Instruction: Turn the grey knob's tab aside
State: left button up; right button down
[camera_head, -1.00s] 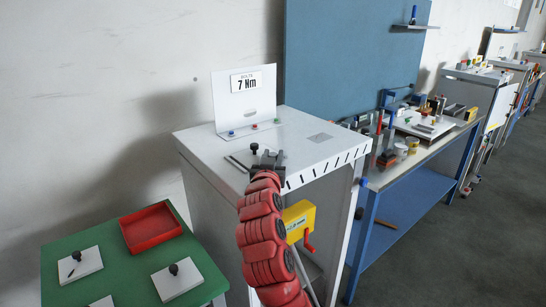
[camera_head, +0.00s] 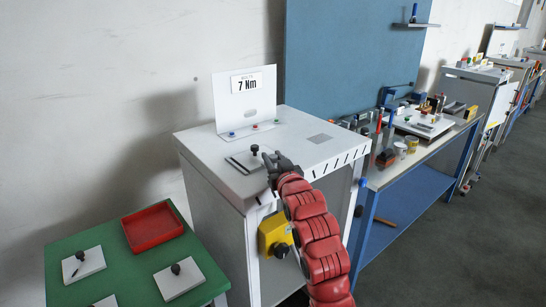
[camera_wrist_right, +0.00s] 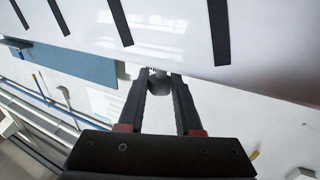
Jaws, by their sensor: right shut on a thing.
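My right gripper (camera_head: 268,161) is at the front left of the top of the white cabinet (camera_head: 300,150), its fingers pointing left. In the right wrist view its two dark fingers (camera_wrist_right: 160,82) are shut on a grey rounded piece (camera_wrist_right: 158,77), which looks like the grey knob and is mostly hidden by them. Its tab cannot be made out. In the head view, a dark knob (camera_head: 255,149) stands upright on a small plate (camera_head: 240,163), just left of the fingertips. My left gripper is not in view.
A yellow box (camera_head: 270,236) is on the cabinet front below my arm. A green table (camera_head: 125,262) with a red tray (camera_head: 153,227) is at left.

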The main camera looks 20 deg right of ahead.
jog(key=n+g+y+b, duration=0.1)
jog(key=n+y+b, duration=0.1)
jog(key=y+b, duration=0.1)
jog(key=n+g+y+b, duration=0.1)
jog(key=n+y+b, duration=0.1)
jog(key=y+b, duration=0.2)
jog(key=n+g+y+b, duration=0.1)
jog(key=n+y+b, duration=0.2)
jog(key=b, duration=0.3)
jog(key=shift+d+f+y+b, duration=0.15)
jog(key=shift+f+y+b, duration=0.2)
jog(key=shift+y, duration=0.05)
jog(key=shift+r+n+g+y+b, duration=0.15)
jog(key=shift+n+g+y+b, duration=0.15)
jog(key=shift+n+g+y, duration=0.2)
jog(key=shift+r+n+g+y, duration=0.2)
jog(key=shift+n+g+y, duration=0.4)
jog(key=shift+y, duration=0.1)
jog(key=shift+n+g+y+p, duration=0.7)
jog(key=shift+n+g+y, duration=0.2)
jog(key=shift+g, duration=0.2)
jog(key=shift+n+g, duration=0.3)
jog(key=shift+g, duration=0.1)
jog(key=shift+a+f+y+p, duration=0.1)
jog(key=shift+a+y+p, duration=0.1)
jog(key=shift+y+p, duration=0.1)
jog(key=c, duration=0.6)
grip_release()
